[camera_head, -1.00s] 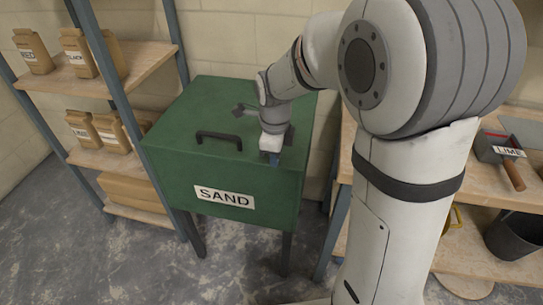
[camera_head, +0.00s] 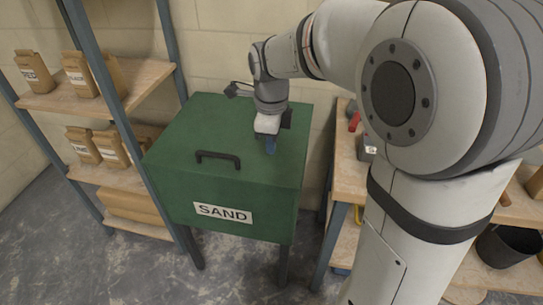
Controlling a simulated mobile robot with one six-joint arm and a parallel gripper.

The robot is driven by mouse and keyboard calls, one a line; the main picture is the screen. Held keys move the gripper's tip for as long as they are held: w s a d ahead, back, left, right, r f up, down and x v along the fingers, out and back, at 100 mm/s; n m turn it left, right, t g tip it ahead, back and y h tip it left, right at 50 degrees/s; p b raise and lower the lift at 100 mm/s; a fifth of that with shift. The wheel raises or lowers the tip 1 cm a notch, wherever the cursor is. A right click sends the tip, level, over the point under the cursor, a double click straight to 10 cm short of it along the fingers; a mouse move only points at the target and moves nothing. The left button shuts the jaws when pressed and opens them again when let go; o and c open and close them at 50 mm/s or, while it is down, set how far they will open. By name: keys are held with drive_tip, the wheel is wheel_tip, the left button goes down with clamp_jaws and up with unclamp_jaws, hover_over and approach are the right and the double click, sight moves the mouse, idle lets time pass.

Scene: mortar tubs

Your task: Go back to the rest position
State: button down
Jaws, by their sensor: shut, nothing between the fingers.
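I cannot tell how large the gap to the lid is. The bin's lid is closed, with a dark handle (camera_head: 218,156) near the front edge, left of my gripper. A white label (camera_head: 223,213) reading SAND is on the bin's front. My arm covers much of the right side of the view.
A shelf rack with paper bags (camera_head: 34,71) stands at the left. A wooden bench (camera_head: 350,165) stands to the right of the bin, partly behind my arm. A dark bucket (camera_head: 508,245) sits low at the right. The floor (camera_head: 130,270) in front is clear.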

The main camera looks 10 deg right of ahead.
drive_tip(key=s+d+r+n+t+p, duration=0.1)
drive_tip(key=s+d+r+n+p, duration=0.2)
drive_tip(key=s+n, duration=0.5)
drive_tip(key=s+d+r+n+t+p, duration=0.1)
drive_tip(key=s+d+r+n+p, duration=0.3)
drive_tip(key=s+n, duration=0.5)
drive_tip(key=r+n+p, duration=0.1)
drive_tip(key=n+p, duration=0.1)
drive_tip(key=n, duration=0.3)
drive_tip(key=shift+r, duration=0.2)
